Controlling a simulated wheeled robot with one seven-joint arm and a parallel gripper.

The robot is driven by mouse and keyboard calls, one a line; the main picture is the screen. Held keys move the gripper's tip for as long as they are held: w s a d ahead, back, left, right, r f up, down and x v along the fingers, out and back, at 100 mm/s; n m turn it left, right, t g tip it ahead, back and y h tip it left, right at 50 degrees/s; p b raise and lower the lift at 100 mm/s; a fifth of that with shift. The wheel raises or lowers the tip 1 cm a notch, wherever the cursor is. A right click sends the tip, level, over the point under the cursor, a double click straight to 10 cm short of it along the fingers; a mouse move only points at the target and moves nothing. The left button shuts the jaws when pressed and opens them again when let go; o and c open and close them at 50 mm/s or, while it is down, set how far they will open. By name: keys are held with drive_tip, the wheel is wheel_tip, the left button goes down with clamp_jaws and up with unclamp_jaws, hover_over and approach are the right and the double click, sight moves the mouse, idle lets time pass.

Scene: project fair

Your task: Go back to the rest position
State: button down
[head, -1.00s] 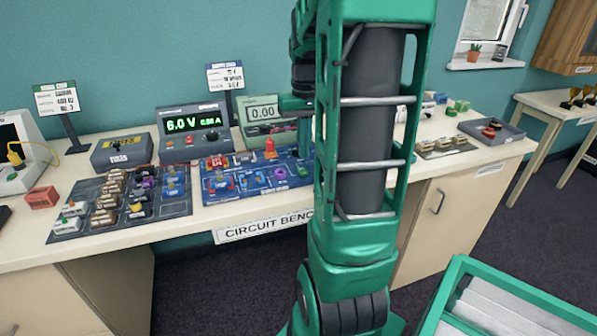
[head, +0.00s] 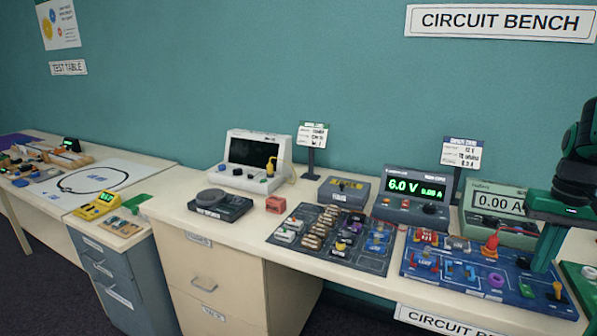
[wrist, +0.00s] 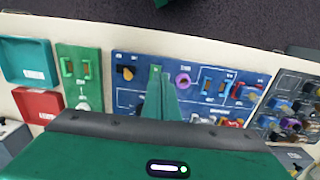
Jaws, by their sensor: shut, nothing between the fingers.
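My gripper (head: 542,266) is at the right edge of the head view, pointing down over the right part of the blue circuit board (head: 468,283). In the wrist view my gripper (wrist: 157,72) has its green fingers together with nothing between them. The blue board (wrist: 135,97) lies beyond the fingertips in that view, with an orange knob, a purple ring and blue-framed parts on it. I cannot tell whether the fingertips touch the board.
A power supply (head: 405,210) reading 6.0 V and a meter (head: 495,225) reading 0.00 stand behind the board. A dark parts tray (head: 380,262) lies to its left. Green (wrist: 95,62), teal (wrist: 28,50) and red (wrist: 35,112) items show in the wrist view.

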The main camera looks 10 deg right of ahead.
drive_tip(key=s+a+f, duration=0.4)
drive_tip(key=s+a, duration=0.9)
drive_tip(key=a, duration=0.2)
drive_tip(key=shift+s+a, duration=0.15)
drive_tip(key=shift+a, duration=0.2)
wheel_tip(320, 180, up, 11)
drive_tip(key=n+g, duration=0.1)
drive_tip(key=n, duration=1.7)
hover_over(528, 293)
drive_tip(key=w+d, duration=0.1)
drive_tip(key=w, duration=0.1)
drive_tip(key=shift+d+y, duration=0.15)
drive_tip(key=shift+y, duration=0.25)
drive_tip(key=f, duration=0.4)
drive_tip(key=s+f, duration=0.1)
drive_tip(key=f, duration=0.4)
drive_tip(key=a+f, duration=0.1)
drive_tip(key=f, duration=0.3)
drive_tip(key=shift+s+f, duration=0.3)
drive_tip(key=shift+f, duration=0.1)
